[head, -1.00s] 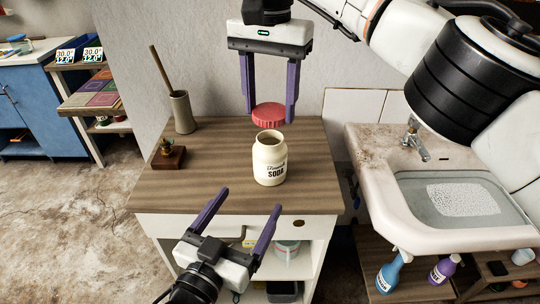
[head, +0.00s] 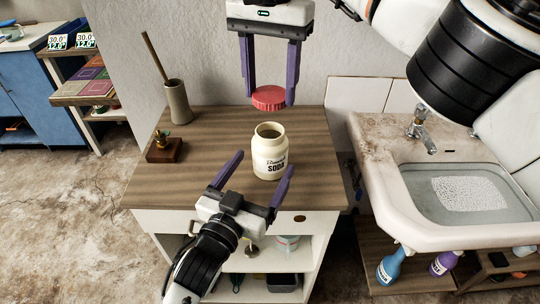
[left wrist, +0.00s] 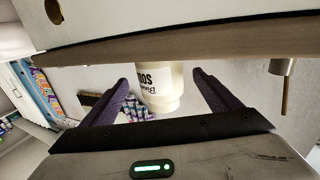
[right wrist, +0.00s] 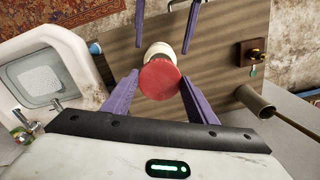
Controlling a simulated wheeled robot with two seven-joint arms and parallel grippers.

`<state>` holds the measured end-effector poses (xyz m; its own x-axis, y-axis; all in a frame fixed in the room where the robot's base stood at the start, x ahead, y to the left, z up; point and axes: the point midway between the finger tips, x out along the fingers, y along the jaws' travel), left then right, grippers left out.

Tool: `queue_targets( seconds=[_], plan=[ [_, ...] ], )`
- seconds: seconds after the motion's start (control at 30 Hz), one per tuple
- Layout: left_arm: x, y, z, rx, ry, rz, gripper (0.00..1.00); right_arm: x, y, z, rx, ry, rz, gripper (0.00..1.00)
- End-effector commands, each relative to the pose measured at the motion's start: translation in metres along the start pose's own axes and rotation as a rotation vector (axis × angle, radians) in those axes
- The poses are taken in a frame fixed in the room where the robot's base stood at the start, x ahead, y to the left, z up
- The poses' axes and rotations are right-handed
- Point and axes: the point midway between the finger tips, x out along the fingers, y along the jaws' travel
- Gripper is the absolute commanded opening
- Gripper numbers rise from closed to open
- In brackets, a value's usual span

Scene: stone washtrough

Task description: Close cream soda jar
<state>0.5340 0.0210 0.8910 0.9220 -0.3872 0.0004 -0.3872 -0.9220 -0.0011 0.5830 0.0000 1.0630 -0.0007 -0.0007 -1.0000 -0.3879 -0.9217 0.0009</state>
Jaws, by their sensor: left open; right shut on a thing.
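In the right wrist view the lid (right wrist: 159,79) sits between the fingers and hides part of the jar (right wrist: 159,50). My left gripper (head: 258,170) is open and empty, its fingers just in front of the jar near the cabinet's front edge. In the left wrist view the jar (left wrist: 158,85) shows beyond and between the open fingers.
A brush in a holder (head: 178,102) and a small wooden block with a brass piece (head: 163,148) stand at the left of the cabinet top (head: 210,170). A stone sink (head: 390,150) stands at the right. The top around the jar is clear.

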Motion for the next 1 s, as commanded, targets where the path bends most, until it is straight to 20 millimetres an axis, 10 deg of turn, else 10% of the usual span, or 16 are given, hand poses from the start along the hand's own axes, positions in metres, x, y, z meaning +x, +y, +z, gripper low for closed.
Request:
queue_targets(
  seconds=[0.3, 0.77, 1.0],
  plan=[
    [0.049, 0.0, 0.0, 0.0, -0.001, -0.001, 0.83, 0.0, 0.0, 0.0, 0.0, 0.0, 0.0, 0.28],
    [0.058, 0.0, 0.0, 0.0, -0.001, 0.0, 0.83, 0.0, 0.0, 0.0, 0.0, 0.0, 0.0, 0.28],
    [0.058, 0.0, 0.0, 0.0, -0.001, 0.0, 0.43, 0.0, 0.0, 0.0, 0.0, 0.0, 0.0, 0.28]
  ],
)
